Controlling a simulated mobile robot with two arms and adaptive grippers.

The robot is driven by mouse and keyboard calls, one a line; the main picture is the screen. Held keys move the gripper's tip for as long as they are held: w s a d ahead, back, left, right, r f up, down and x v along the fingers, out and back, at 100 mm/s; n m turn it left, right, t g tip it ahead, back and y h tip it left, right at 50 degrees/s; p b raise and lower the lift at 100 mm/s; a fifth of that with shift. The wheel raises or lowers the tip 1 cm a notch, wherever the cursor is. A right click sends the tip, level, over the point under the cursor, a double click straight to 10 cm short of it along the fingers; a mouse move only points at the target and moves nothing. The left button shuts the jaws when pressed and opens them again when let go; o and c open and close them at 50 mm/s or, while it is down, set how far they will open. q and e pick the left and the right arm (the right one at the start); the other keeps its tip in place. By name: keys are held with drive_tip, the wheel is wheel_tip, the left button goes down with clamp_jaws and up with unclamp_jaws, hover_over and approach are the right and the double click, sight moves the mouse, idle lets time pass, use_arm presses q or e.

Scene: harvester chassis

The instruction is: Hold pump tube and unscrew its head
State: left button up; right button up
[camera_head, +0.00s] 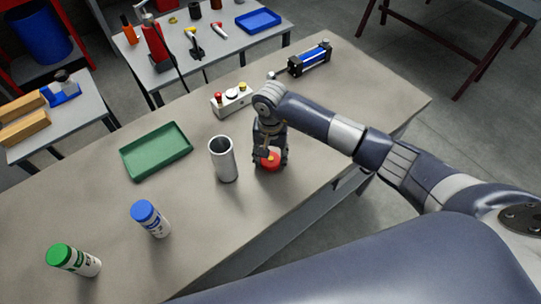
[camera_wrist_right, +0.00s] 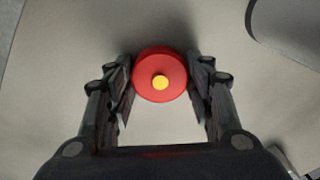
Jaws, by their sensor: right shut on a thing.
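My right gripper (camera_head: 271,165) points down at the table just right of the metal tube, shut on a red round piece (camera_head: 271,155). In the right wrist view, this red piece (camera_wrist_right: 148,78) has a yellow centre and sits between the two fingers (camera_wrist_right: 160,95); what lies under it is hidden. A grey metal tube (camera_head: 226,165) stands upright and open at the top, apart from the gripper. A blue and black cylinder (camera_head: 310,58) with a rod lies at the far end of the table. My left gripper is not in view.
A green tray (camera_head: 155,166), a button box (camera_head: 232,100), a blue-capped bottle (camera_head: 157,226) and a green-capped bottle (camera_head: 85,265) are on the table. The front middle of the table is clear. Other tables with tools stand behind.

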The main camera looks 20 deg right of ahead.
sight(271, 159)
drive_tip(key=o, duration=1.2)
drive_tip(key=shift+c, duration=0.2)
drive_tip(key=shift+r, duration=0.15)
drive_tip(key=shift+w+r, duration=0.1)
drive_tip(key=shift+r, duration=0.2)
wheel_tip(271, 159, up, 11)
drive_tip(key=b, duration=0.3)
drive_tip(key=shift+r+b, duration=0.15)
drive_tip(key=shift+b, duration=0.15)
